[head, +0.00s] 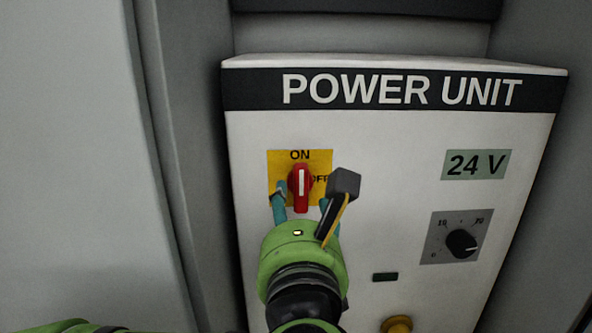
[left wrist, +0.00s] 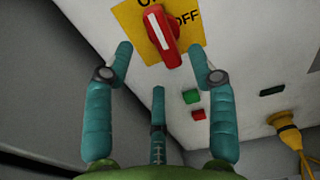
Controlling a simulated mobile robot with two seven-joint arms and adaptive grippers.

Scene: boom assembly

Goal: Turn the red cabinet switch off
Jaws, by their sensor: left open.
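The red switch (head: 302,188) sits on a yellow plate (head: 322,160) at the upper left of the white power unit (head: 380,145). Its handle is upright, with the white mark in line with ON; OFF is lettered to the right. My left gripper (head: 303,195) is open at the switch, with teal fingers to its left and right in the head view. In the left wrist view the switch (left wrist: 162,36) shows between and beyond the two upper fingertips, and a third finger is below. I cannot tell whether any finger touches it. My right gripper is not in view.
The unit also carries a black dial (head: 462,243), a 24 V label (head: 477,164) and a yellow connector (head: 397,325). The left wrist view shows a green button (left wrist: 191,96) and a red button (left wrist: 198,114) below the switch. Grey walls flank the unit.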

